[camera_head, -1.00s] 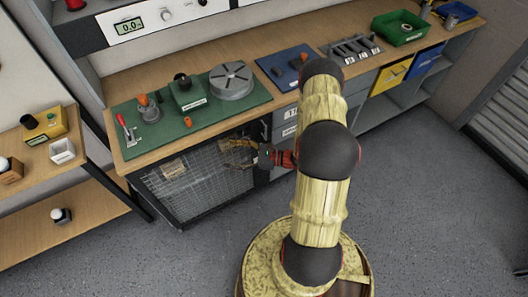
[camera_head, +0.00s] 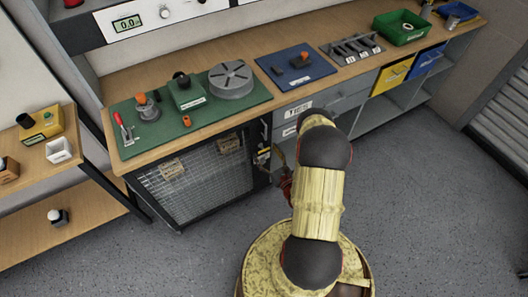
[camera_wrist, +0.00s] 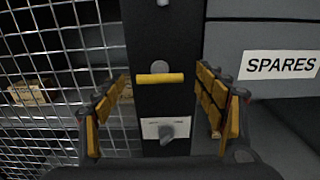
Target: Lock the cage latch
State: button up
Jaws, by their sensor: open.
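The mesh cage (camera_head: 196,187) sits under the left part of the bench, and its mesh fills the left of the wrist view (camera_wrist: 60,75). Its dark post (camera_wrist: 165,105) stands upright at the middle of the wrist view. On the post, a yellow bar handle (camera_wrist: 159,79) lies horizontal over a grey round mount. Below it is a white plate with a grey knob (camera_wrist: 167,132). My gripper (camera_wrist: 163,82) is open and empty, its yellow-padded fingers on either side of the handle in the picture; contact cannot be told. In the head view my gripper (camera_head: 270,158) is at the cage's right edge, partly hidden.
A grey drawer labelled SPARES (camera_wrist: 262,65) is right of the post. The bench above carries a green mat (camera_head: 205,118) with fixtures and a blue mat (camera_head: 296,68). A side shelf (camera_head: 40,160) stands at the left. The floor on the right is clear.

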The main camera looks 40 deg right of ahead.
jog(key=shift+x, duration=1.05)
jog(key=shift+c, duration=1.2)
jog(key=c, duration=0.9)
